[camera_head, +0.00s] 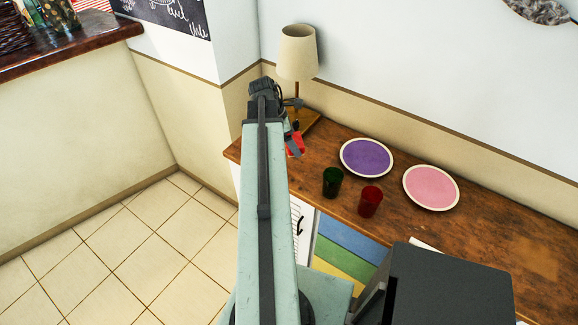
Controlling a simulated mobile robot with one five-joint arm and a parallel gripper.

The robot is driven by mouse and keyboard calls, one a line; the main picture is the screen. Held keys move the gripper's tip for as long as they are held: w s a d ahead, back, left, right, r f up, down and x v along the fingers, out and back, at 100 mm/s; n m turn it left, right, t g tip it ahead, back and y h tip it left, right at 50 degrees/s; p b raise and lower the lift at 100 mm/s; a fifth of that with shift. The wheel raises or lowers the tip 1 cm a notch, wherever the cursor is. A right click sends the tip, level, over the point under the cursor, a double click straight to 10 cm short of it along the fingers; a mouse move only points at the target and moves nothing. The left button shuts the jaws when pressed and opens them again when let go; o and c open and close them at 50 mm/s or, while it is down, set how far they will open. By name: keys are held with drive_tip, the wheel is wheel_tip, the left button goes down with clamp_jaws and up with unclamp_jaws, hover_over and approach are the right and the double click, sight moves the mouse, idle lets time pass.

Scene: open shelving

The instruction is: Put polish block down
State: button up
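My arm reaches forward from the bottom of the view to the wooden shelf top. My gripper (293,135) is at its far end, over the left end of that top, mostly hidden behind the arm. A small red and grey-blue item (296,143) shows right at the gripper. I cannot tell whether it is the polish block, or whether it is held or rests on the wood. The fingers are too small and covered to show whether they are open or shut. No other thing in view is clearly the polish block.
The wooden top (335,140) carries a lamp (298,52) just behind the gripper, a purple plate (366,157), a pink plate (431,187), a green cup (332,182) and a red cup (370,201). Bare wood lies between the lamp and purple plate. A wall stands behind.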

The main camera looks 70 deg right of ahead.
sight(292, 166)
drive_tip(key=shift+w+a+r, duration=0.1)
drive_tip(key=shift+w+a, duration=0.15)
drive_tip(key=shift+w, duration=0.25)
drive_tip(key=shift+w+a, duration=0.25)
drive_tip(key=shift+w, duration=0.2)
wheel_tip(292, 166, down, 10)
drive_tip(key=b, duration=1)
drive_tip(key=shift+s+f, duration=0.1)
drive_tip(key=shift+f, duration=0.15)
drive_tip(key=shift+r, duration=0.25)
drive_tip(key=shift+f, duration=0.15)
drive_tip(key=o, duration=1.1)
